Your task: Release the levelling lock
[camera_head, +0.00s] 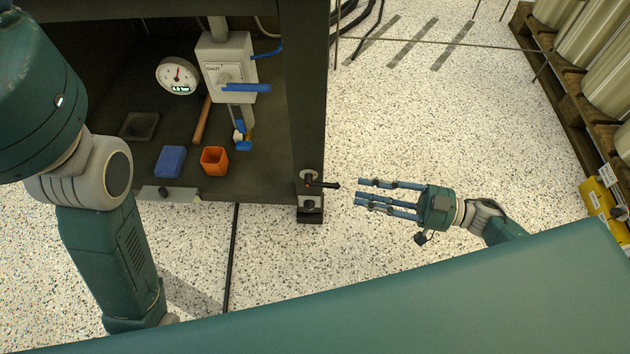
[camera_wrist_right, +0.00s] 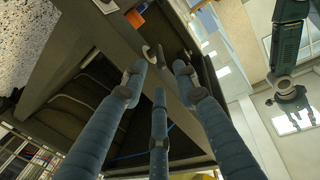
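A small dark lever (camera_head: 322,184) sticks out to the right from a metal bracket on the bench's front right leg; it looks like the levelling lock. My right gripper (camera_head: 360,193) is open and empty, its blue fingers pointing left at the lever with a small gap from its tip. In the right wrist view the three fingers (camera_wrist_right: 158,85) are spread, with a bracket and lever (camera_wrist_right: 154,54) just beyond them. My left arm comes down the left side of the head view, its gripper out of that frame.
The dark bench (camera_head: 308,110) holds a round gauge (camera_head: 177,75), a grey box with a blue handle (camera_head: 247,88), an orange cup (camera_head: 214,161) and a blue block (camera_head: 170,162). A loaded pallet (camera_head: 545,70) stands at right. Speckled floor around my right gripper is clear.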

